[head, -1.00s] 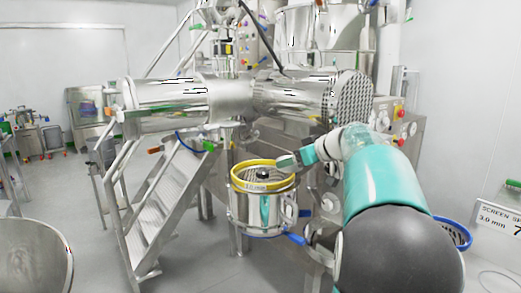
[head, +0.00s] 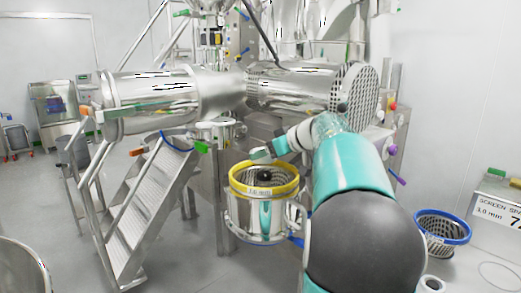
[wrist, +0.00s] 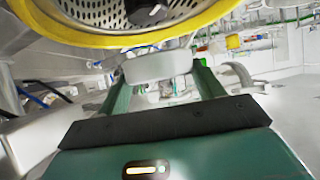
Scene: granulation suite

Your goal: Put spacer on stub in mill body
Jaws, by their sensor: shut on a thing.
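The mill body (head: 258,218) is a steel cylinder with a yellow-rimmed perforated basket (head: 288,190) in its top. A dark knob-like piece (head: 265,175), apparently at the stub, stands at the basket's middle. My gripper (head: 259,155) is at the far side of the yellow rim, slightly above it. In the wrist view, its two green fingers (wrist: 163,72) are shut on a pale grey, rounded piece (wrist: 158,66), apparently the spacer, seen edge-on. The yellow rim and perforated wall (wrist: 100,12) fill the top of that view, with the dark centre piece partly cut off.
Steel steps (head: 150,205) stand left of the mill body. Large steel cylinders (head: 290,88) lie behind and above it.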

